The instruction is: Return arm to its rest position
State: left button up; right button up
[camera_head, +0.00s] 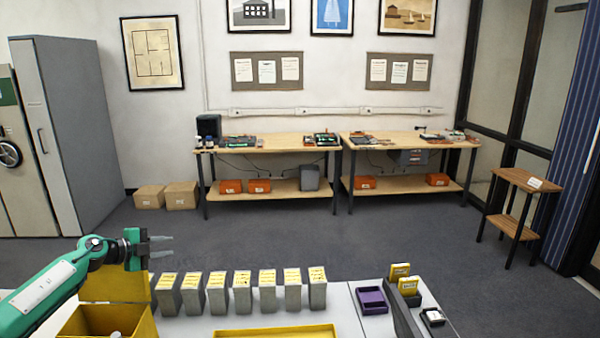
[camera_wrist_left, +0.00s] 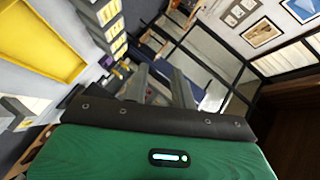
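My left arm, green with dark joints, comes in from the left in the head view. My left gripper (camera_head: 172,246) hangs above the left end of the white table, near the yellow box (camera_head: 100,318) and the left end of the row of grey boxes. Its two grey fingers point right with a gap between them and nothing in it. In the left wrist view the fingers (camera_wrist_left: 160,80) also stand apart and empty. My right gripper does not show in either view.
Several grey boxes with yellow labels (camera_head: 241,295) stand in a row on the white table (camera_head: 340,305). A yellow tray (camera_head: 275,332) lies in front. A purple tray (camera_head: 372,300) and yellow-topped boxes (camera_head: 408,286) are to the right. Wooden workbenches (camera_head: 265,143) stand far back, beyond open floor.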

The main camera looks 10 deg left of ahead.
pick_arm(q)
jog(key=s+d+f+n+t+y, duration=0.2)
jog(key=s+d+f+n+t, duration=0.15)
jog(key=d, duration=0.65)
jog(key=s+d+f+n+t+y, duration=0.15)
jog(key=s+d+f+n, duration=0.3)
jog(key=d, duration=0.65)
jog(key=s+d+f+n+g+y, duration=0.1)
jog(key=s+f+n+g+y, duration=0.2)
jog(key=s+f+n, duration=0.5)
jog(key=s+d+f+n+g+y, duration=0.1)
jog(key=s+d+f+g+y, duration=0.2)
jog(key=s, duration=0.9)
jog(key=s+d+f+g+h, duration=0.1)
jog(key=s+g, duration=0.3)
jog(key=s, duration=0.6)
jog(key=s+d+f+g+h, duration=0.1)
jog(key=s+f+g, duration=0.15)
jog(key=s, duration=0.85)
notch_tip(320, 180, down, 31)
jog(key=g, duration=0.2)
jog(key=s+a+f+g, duration=0.1)
jog(key=s+a+f, duration=0.2)
jog(key=s+f, duration=1.5)
jog(key=shift+s+f, duration=0.35)
jog(key=shift+s, duration=0.4)
